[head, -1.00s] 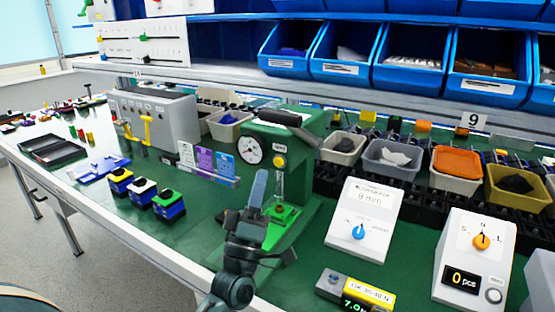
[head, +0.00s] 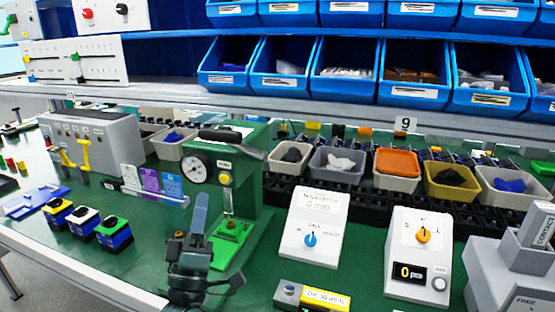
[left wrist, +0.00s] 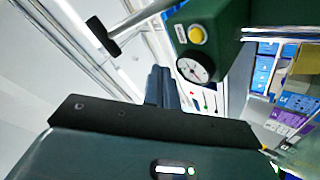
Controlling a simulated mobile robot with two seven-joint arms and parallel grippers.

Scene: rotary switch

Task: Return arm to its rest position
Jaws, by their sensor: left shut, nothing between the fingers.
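My left gripper (head: 200,207) is in front of the green press, near the table's front edge, pointing up and away. Its fingers are together and empty; they also show in the left wrist view (left wrist: 161,84). To its right stands a white box (head: 312,215) with a blue rotary knob (head: 310,240). Further right is a second white box (head: 412,250) with an orange rotary knob (head: 423,235) and a display reading 0 pcs. The gripper is apart from both knobs. My right gripper is not in view.
The green press (head: 250,170) with its round gauge (head: 197,171) stands just behind the gripper. Several small blocks (head: 85,222) sit to the left. A yellow-labelled display unit (head: 312,297) lies at the front. Bins (head: 398,162) line the back.

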